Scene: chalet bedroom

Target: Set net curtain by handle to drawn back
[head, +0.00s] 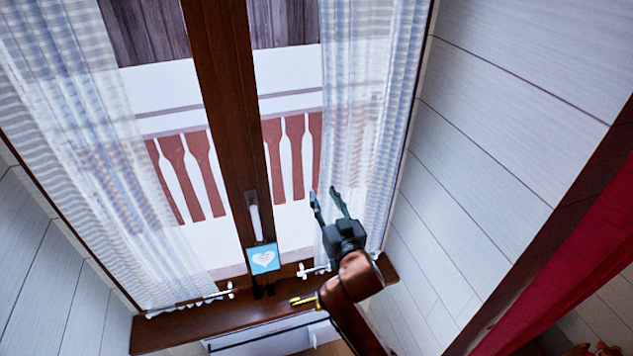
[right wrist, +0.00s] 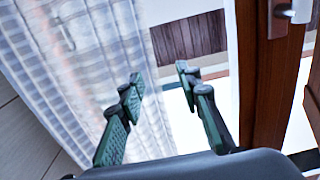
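Two sheer, pale-blue-striped net curtains hang at the window: the left one (head: 75,125) slants down at the left, the right one (head: 365,95) hangs over the right pane. The right one also shows in the right wrist view (right wrist: 85,65). White rods with knobbed ends run at the bottom of the left (head: 190,303) and right (head: 313,270) curtains. My right gripper (head: 326,196) is open, with its fingertips in front of the right curtain's inner edge. In the right wrist view the open fingers (right wrist: 160,76) have nothing visible between them; contact with the cloth cannot be told. My left gripper is out of view.
A brown window post (head: 222,80) with a white window handle (head: 254,218) stands left of my right gripper. A blue heart card (head: 263,258) stands on the brown sill (head: 170,328). A grey-white panelled wall (head: 490,150) and red cloth (head: 575,275) are at the right.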

